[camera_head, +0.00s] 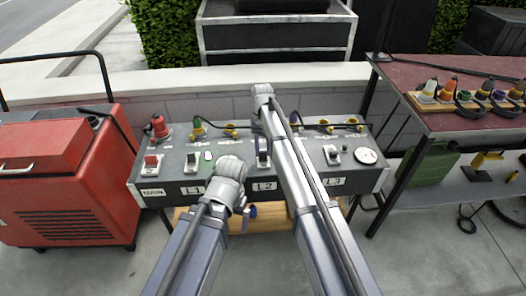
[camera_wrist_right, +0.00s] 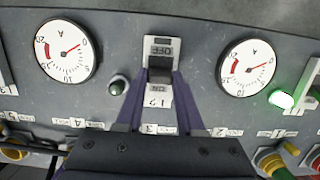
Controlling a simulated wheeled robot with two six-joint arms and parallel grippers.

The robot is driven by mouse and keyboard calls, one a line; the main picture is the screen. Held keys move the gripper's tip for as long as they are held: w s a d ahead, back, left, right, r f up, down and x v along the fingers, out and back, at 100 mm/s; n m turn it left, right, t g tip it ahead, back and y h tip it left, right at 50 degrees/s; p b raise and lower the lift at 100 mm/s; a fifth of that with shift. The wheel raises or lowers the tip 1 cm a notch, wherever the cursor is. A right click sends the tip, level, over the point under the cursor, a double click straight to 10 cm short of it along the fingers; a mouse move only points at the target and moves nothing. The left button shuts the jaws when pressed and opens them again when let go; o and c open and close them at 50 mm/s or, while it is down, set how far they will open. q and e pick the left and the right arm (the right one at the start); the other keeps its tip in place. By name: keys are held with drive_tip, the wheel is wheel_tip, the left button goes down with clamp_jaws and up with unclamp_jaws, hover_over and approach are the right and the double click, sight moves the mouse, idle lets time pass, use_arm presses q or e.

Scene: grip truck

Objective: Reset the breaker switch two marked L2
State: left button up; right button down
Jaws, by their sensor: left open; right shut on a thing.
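The breaker panel (camera_head: 140,180) is a grey slanted box with switches marked L1, L2 and L3. The L2 label (camera_head: 264,186) is on its front edge. In the right wrist view, which is upside down, the L2 switch (camera_wrist_right: 161,50) is a pale plate marked OFF and ON with a dark lever. My right gripper (camera_wrist_right: 160,80) has its purple fingers on both sides of that lever and is shut on it. My right arm covers part of the switch in the head view. My left gripper (camera_head: 246,211) is open and empty at the panel's front edge.
A lit green lamp (camera_wrist_right: 281,99) is beside the L1 switch; a dark lamp (camera_wrist_right: 118,87) is beside L2. Round gauges (camera_wrist_right: 66,51) flank the switch. A red generator (camera_head: 60,170) stands left, and a table with coloured connectors (camera_head: 445,92) stands right.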

idle(0.4)
drive_tip(key=c, duration=0.5)
unclamp_jaws()
drive_tip(key=shift+w, duration=0.1)
drive_tip(key=r+p, duration=0.2)
drive_tip(key=w+r+p, duration=0.1)
drive_tip(key=r+p, duration=0.4)
drive_tip(key=shift+w+r+p, duration=0.25)
drive_tip(key=shift+w+p, duration=0.05)
drive_tip(key=shift+w, duration=0.05)
